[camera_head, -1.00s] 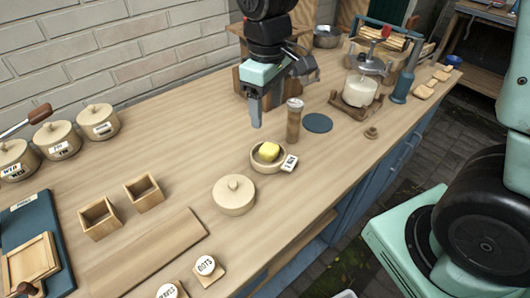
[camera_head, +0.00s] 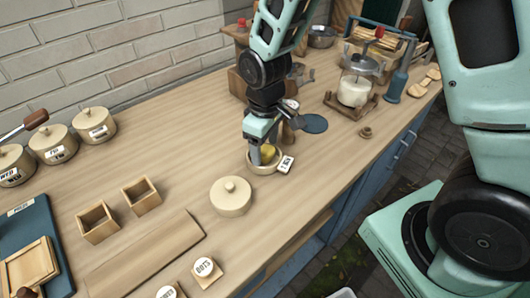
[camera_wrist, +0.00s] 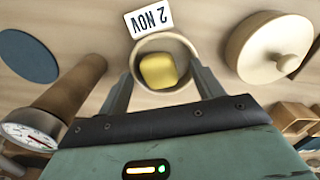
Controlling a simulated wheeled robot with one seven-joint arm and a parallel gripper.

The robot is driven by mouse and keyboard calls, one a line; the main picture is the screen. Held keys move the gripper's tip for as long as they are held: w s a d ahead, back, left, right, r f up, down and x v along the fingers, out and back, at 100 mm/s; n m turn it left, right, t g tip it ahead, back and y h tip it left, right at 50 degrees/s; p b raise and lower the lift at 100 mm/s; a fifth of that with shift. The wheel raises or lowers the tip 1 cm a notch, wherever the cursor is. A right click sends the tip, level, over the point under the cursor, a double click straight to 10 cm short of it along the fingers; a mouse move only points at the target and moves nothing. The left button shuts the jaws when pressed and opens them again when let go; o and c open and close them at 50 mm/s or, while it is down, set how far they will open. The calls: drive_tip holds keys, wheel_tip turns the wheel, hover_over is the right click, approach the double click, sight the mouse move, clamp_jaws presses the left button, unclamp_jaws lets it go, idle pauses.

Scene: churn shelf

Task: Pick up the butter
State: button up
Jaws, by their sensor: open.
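The butter (camera_head: 268,151) is a yellow lump in a small round pale dish (camera_head: 263,169) on the wooden counter. A tag reading "2 NOV" (camera_wrist: 148,18) is at the dish's edge. My gripper (camera_head: 262,157) is over the dish and hides part of the butter in the head view. In the wrist view the butter (camera_wrist: 158,71) lies between the two fingers of my gripper (camera_wrist: 160,80), which are open, with gaps on both sides. I cannot tell how far the fingertips reach down.
A lidded pale pot (camera_head: 231,196) stands left of the dish. A wooden cylinder with a dial (camera_wrist: 65,95) is close to my gripper. A blue disc (camera_head: 314,123) and a glass churn (camera_head: 355,88) are further right.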

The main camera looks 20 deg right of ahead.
sight(265, 151)
drive_tip(key=c, duration=1)
drive_tip(key=shift+r, duration=0.1)
wheel_tip(265, 151, up, 10)
drive_tip(key=shift+f, duration=0.1)
